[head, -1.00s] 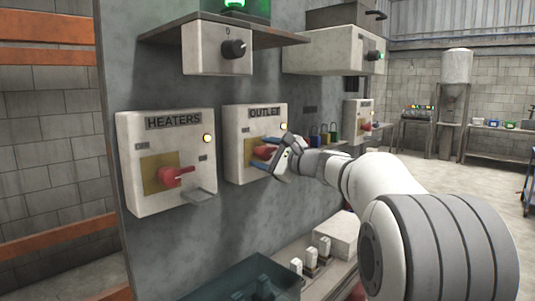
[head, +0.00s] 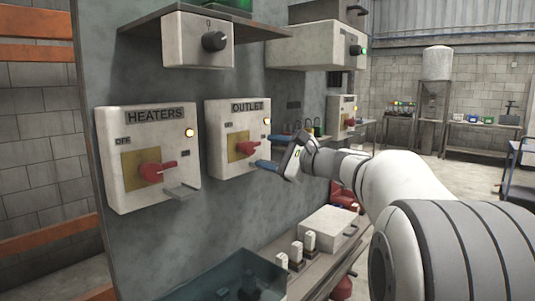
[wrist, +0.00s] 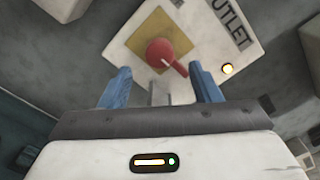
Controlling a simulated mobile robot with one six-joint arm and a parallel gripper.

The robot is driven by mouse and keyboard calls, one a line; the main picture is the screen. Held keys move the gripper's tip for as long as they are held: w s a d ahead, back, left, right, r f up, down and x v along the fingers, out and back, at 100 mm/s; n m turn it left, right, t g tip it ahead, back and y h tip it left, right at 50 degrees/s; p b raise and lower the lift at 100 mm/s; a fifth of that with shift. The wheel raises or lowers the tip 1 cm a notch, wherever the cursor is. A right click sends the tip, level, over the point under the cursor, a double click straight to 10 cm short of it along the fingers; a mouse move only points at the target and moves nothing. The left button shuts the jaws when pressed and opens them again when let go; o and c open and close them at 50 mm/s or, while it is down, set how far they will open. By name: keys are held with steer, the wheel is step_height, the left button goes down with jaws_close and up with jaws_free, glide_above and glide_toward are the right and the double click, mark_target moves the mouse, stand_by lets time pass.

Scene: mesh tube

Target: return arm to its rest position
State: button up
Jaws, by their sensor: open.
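My gripper (head: 275,155) is open and empty, in front of the right edge of the OUTLET box (head: 225,163). Its two blue fingers (wrist: 160,90) stand apart in the wrist view, with the red OUTLET switch (wrist: 166,54) beyond and between them, apart from the fingers. In the head view that red handle (head: 245,148) sits on a yellow plate. My white arm reaches in from the lower right.
The HEATERS box (head: 150,195) with a red handle (head: 157,172) is to the left. A knob box (head: 200,48) hangs above under a shelf. Below are a clear bin (head: 215,275) and a ledge holding a white box (head: 325,228). Open floor lies right.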

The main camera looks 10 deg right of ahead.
steer(key=s+a+f+n+g+h+p, duration=0.2)
steer(key=s+a+f+n+g+p, duration=0.15)
steer(key=s+f, duration=0.3)
steer(key=s+a+f+n+g+h+p, duration=0.1)
steer(key=s+a+f+n+g+p, duration=0.1)
steer(key=s+a+f+n+g, duration=0.45)
steer(key=s+d+f+n+g+h+p, duration=0.1)
steer(key=s+d+f+n+h+p, duration=0.1)
steer(key=s, duration=0.7)
steer(key=s+d+f+n+g+h+p, duration=0.1)
steer(key=s+d+f+n+h, duration=0.3)
steer(key=s, duration=0.6)
step_height(320, 180, down, 2)
steer(key=n+h+p, duration=0.1)
steer(key=n, duration=0.1)
steer(key=shift+d+f+n+h, duration=0.2)
steer(key=shift+f+n+h, duration=0.05)
steer(key=shift+n+h, duration=0.05)
